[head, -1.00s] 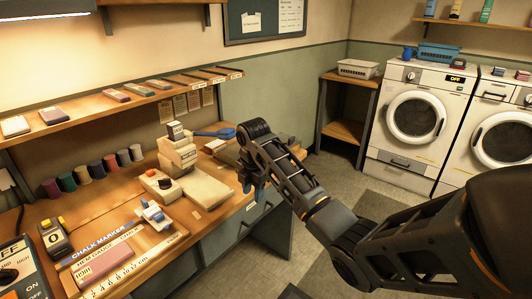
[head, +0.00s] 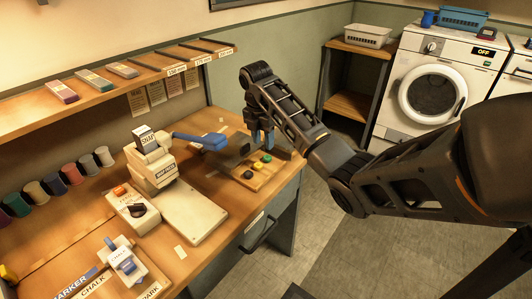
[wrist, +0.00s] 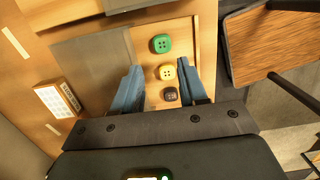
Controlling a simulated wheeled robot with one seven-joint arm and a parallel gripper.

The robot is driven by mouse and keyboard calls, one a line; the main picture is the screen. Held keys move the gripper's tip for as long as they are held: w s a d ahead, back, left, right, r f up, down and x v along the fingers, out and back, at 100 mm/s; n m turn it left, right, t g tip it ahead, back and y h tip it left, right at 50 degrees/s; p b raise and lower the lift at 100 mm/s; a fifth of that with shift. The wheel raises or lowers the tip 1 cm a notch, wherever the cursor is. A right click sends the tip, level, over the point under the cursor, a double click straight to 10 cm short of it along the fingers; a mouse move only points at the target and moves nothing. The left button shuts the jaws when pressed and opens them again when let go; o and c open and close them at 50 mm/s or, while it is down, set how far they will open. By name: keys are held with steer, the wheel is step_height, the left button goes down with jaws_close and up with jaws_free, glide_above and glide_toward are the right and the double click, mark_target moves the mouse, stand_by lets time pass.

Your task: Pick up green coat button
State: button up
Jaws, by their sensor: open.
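The green coat button (wrist: 162,43) is round with several holes and lies on a wooden tray (wrist: 179,26), at the far end of a row in the wrist view. A yellow button (wrist: 167,72) and a black button (wrist: 170,94) lie nearer my palm. My gripper (wrist: 159,68) is open and empty, its blue fingers to either side of the row, with the green button beyond their tips in the picture. In the head view my gripper (head: 262,140) points down above the tray at the desk's right end, where the buttons look small.
A grey plate (wrist: 95,60) lies left of the buttons. In the head view a cream press with a blue handle (head: 200,140) stands left of my gripper. A wall shelf (head: 150,82) runs behind the desk. A side table (head: 352,102) and a washing machine (head: 425,90) stand beyond.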

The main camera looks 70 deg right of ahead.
mark_target(267, 157)
steer(key=f, duration=0.4)
steer(key=d+f+p, duration=0.1)
steer(key=f, duration=0.1)
steer(key=shift+s+d+f, duration=0.1)
steer(key=shift+s+f, duration=0.25)
steer(key=shift+s, duration=0.05)
jaws_close()
